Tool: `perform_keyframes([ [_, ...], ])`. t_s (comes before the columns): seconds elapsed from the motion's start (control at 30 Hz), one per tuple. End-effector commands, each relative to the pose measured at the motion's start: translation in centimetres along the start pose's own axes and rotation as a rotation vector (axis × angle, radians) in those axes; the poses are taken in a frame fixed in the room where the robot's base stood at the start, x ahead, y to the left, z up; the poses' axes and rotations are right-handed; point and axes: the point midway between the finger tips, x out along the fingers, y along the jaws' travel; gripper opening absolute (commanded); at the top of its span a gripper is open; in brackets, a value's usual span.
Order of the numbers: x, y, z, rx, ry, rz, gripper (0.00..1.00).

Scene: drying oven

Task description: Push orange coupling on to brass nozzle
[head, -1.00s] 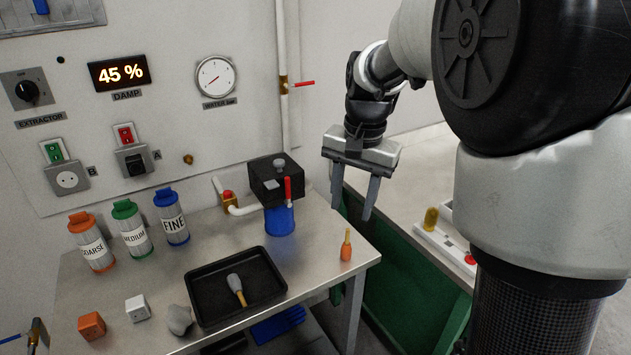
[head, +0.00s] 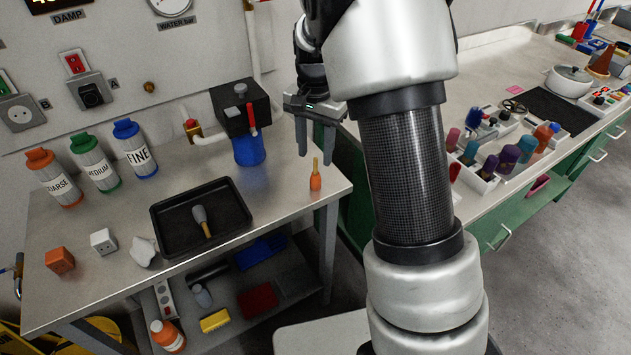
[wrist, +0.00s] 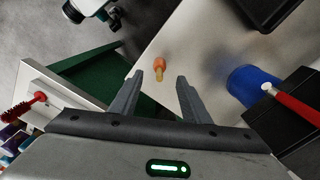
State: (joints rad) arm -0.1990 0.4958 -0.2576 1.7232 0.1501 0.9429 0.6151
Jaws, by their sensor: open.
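A small piece with an orange body (head: 315,182) and a thin brass-coloured tip stands upright near the right front corner of the steel table (head: 270,205). It looks like the orange coupling, and it also shows in the wrist view (wrist: 159,65). My gripper (head: 316,154) is open and empty, pointing down around or just above the tip. In the wrist view the piece shows between my fingertips (wrist: 160,77); I cannot tell the exact height gap. A brass knob (head: 149,87) is on the wall panel. I cannot tell which brass part is the nozzle.
A blue and black unit (head: 249,150) with a red lever stands left of my gripper. Three labelled canisters (head: 95,165) stand at the back left. A green bench (head: 500,215) with several items is at right.

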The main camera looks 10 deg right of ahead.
Motion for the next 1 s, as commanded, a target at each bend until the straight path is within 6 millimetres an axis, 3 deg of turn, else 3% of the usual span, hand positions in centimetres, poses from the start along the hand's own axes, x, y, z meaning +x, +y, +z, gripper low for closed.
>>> perform_keyframes([
  [0.13, 2.9, 0.1, 0.0, 0.001, -0.002, 0.002, 0.43],
  [0.47, 5.1, 0.0, 0.0, 0.000, 0.000, 0.000, 0.43],
  [0.73, 8.9, 0.1, 0.1, 0.002, -0.001, 0.001, 0.43],
  [1.0, 9.4, 0.1, 0.0, 0.001, 0.001, -0.001, 0.43],
])
